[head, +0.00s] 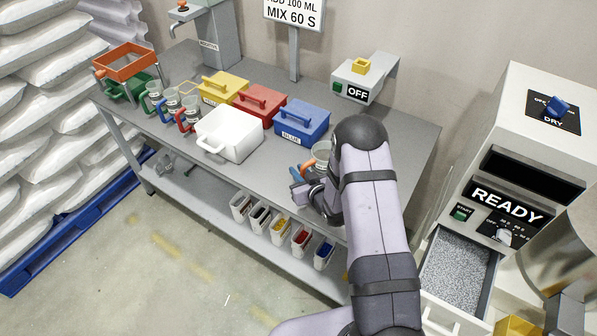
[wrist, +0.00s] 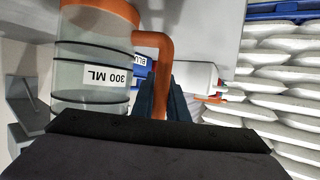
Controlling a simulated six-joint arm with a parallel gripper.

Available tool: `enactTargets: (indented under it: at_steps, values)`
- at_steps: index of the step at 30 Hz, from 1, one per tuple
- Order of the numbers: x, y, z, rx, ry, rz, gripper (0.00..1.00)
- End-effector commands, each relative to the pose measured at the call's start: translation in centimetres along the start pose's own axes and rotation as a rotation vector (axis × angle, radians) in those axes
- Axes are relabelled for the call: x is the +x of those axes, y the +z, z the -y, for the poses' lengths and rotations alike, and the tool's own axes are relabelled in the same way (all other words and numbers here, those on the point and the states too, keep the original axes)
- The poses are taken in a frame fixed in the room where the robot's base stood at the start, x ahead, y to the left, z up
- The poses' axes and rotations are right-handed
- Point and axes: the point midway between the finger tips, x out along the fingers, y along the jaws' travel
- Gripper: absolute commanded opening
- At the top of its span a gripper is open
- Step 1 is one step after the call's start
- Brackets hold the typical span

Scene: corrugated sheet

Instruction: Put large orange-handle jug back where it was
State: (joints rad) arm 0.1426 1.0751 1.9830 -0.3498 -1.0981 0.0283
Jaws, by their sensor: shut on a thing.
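The large orange-handle jug (wrist: 92,85) is clear, with an orange rim, dark bands and a "300 ML" label. In the head view the jug (head: 322,152) shows partly behind my arm, right of the blue box near the bench's front. My gripper (wrist: 163,98) is shut on the jug's orange handle; in the head view the gripper (head: 304,186) is partly covered by my arm. The jug looks about upright. I cannot tell whether its base touches the bench (head: 395,150). The jug looks mostly clear inside; I cannot tell if it holds anything.
Smaller jugs with green, blue (head: 171,103) and red (head: 188,114) handles stand at the bench's left. Yellow (head: 222,90), red (head: 260,103) and blue (head: 301,121) lidded boxes and a white tub (head: 229,134) fill the middle. An "OFF" device (head: 356,83) stands behind. The bench's right end is bare.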

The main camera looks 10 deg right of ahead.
Motion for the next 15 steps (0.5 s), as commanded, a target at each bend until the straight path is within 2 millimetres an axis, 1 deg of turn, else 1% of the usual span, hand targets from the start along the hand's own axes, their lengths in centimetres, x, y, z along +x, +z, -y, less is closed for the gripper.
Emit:
enactTargets:
  at_steps: [1,2,3,15]
  values:
    - [0.02,0.06,0.00,0.000,0.000,0.000,0.20]
    - [0.01,0.04,0.00,0.000,0.000,0.000,0.28]
    - [0.00,0.04,0.00,0.000,0.000,0.001,0.32]
    - [-0.13,-0.29,0.00,0.000,0.000,0.000,0.32]
